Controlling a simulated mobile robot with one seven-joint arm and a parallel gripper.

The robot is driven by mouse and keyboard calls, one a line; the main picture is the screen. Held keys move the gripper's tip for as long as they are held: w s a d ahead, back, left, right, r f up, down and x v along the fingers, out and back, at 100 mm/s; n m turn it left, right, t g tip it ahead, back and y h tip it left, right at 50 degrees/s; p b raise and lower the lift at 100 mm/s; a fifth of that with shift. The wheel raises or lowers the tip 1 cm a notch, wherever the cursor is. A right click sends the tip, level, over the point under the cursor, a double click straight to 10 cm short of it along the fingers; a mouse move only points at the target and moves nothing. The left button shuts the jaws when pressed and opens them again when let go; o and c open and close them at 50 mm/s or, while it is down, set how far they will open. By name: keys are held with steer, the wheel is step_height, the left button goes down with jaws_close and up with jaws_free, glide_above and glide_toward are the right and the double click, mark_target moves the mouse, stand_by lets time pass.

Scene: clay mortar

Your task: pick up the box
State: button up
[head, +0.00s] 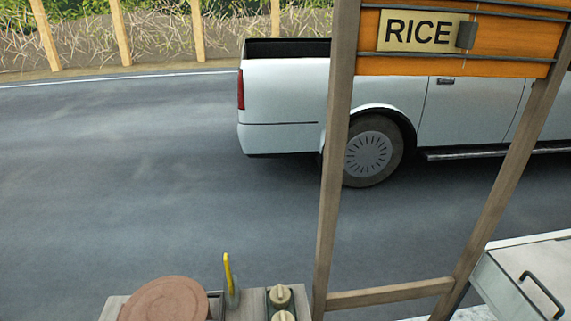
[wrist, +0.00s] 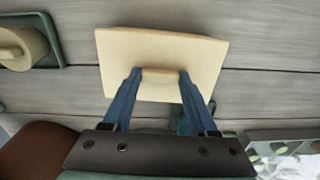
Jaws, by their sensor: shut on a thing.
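In the wrist view a cream, square-faced box (wrist: 195,50) with a raised block on its near side is in front of grey wooden boards. The two blue fingers of my gripper (wrist: 159,78) are closed on that raised block, one on each side. The box is slightly tilted in the picture. Whether it touches the boards cannot be told. Neither my gripper nor this box can be made out in the head view.
A round cream knob-like thing (wrist: 22,46) sits in a green tray at left. The head view shows a worktop with a reddish-brown disc (head: 165,300), a yellow-tipped tool (head: 229,275) and knobs (head: 280,296). A wooden post (head: 336,160) stands right; a white truck (head: 285,95) is behind.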

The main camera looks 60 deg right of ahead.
jaws_close()
steer(key=shift+r, duration=0.1)
